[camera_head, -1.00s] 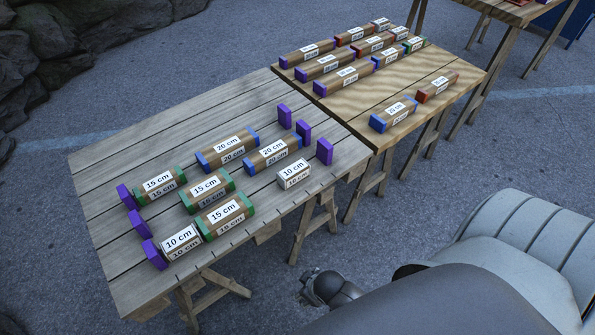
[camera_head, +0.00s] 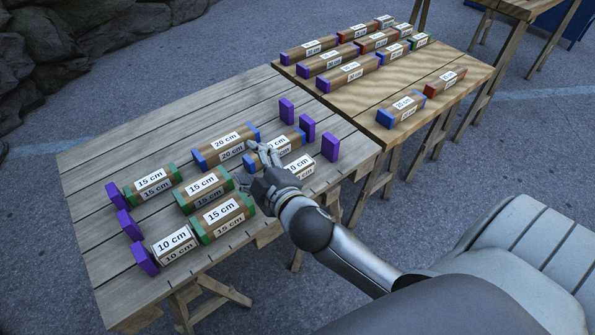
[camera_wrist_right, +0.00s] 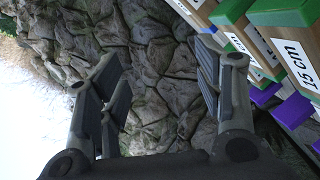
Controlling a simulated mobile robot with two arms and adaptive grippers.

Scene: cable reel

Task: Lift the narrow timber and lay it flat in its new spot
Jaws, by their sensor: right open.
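Several labelled timbers lie on the grey table (camera_head: 100,155); I cannot tell which one the task calls narrow. Green-ended 15 cm timbers (camera_head: 152,185) lie at left and middle. Two blue-ended 20 cm timbers (camera_head: 226,147) lie behind. One white-ended 10 cm timber (camera_head: 175,244) is at front left, another (camera_head: 301,168) at right, partly hidden by my arm. My right gripper (camera_head: 254,164) is open and empty above the table, between the 15 cm and 20 cm timbers. In the right wrist view its fingers (camera_wrist_right: 158,92) stand apart, with green-ended timbers (camera_wrist_right: 283,14) at upper right. My left gripper is out of view.
Purple blocks stand along the grey table's left side (camera_head: 130,224) and right side (camera_head: 307,128). A lighter wooden table (camera_head: 440,72) behind holds rows of joined timbers, plus a blue-ended (camera_head: 400,110) and a red-ended timber (camera_head: 445,83). Rocks (camera_head: 40,50) lie beyond.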

